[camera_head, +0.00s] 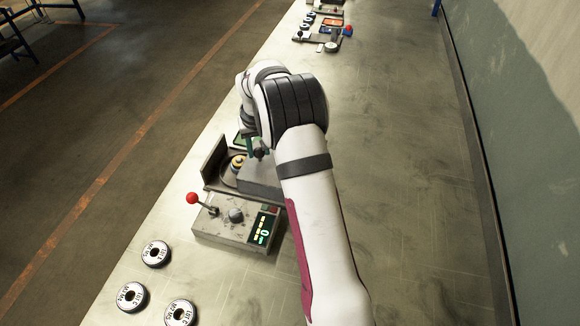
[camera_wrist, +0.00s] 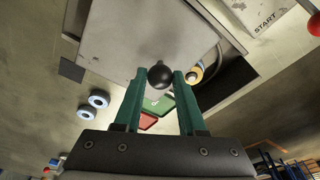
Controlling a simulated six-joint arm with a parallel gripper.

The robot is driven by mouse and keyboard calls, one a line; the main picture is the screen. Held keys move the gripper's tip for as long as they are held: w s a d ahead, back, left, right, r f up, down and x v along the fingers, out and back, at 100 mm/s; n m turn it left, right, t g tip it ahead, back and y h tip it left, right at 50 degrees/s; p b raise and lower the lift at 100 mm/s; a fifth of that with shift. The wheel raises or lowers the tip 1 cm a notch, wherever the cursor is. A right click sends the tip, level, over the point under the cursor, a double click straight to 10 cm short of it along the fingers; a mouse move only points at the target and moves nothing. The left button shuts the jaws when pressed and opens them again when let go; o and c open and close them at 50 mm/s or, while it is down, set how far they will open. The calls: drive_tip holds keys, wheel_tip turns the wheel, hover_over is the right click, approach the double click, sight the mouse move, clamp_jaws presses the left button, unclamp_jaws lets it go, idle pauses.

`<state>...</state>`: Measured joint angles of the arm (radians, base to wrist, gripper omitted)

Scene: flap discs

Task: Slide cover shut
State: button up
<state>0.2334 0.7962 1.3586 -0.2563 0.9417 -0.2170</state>
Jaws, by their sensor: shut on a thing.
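The cover (camera_head: 262,178) is a flat grey plate on the machine. It also fills much of the upper wrist view (camera_wrist: 135,30). A round black knob (camera_wrist: 161,76) stands on it, near the plate's edge. My gripper (camera_wrist: 162,78) has its two green fingers on either side of the knob and is shut on it. In the head view my gripper (camera_head: 256,150) is partly hidden by my arm. The cover stands partly open: a yellow-centred hub (camera_head: 238,163) shows in the round recess beside it, and it also shows in the wrist view (camera_wrist: 194,74).
The control box (camera_head: 235,228) has a red-ball lever (camera_head: 192,198), a grey knob and a lit display. Loose flap discs (camera_head: 155,253) lie on the bench at lower left. A green pad (camera_wrist: 158,104) and a red pad (camera_wrist: 145,121) lie behind the machine. The bench right of my arm is clear.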

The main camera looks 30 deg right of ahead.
drive_tip(key=shift+w+a, duration=3.15)
drive_tip(key=shift+w, duration=0.05)
drive_tip(key=o, duration=0.5)
drive_tip(key=shift+w+a, duration=0.1)
drive_tip(key=shift+w, duration=0.05)
drive_tip(key=o, duration=0.5)
wheel_tip(320, 180, up, 8)
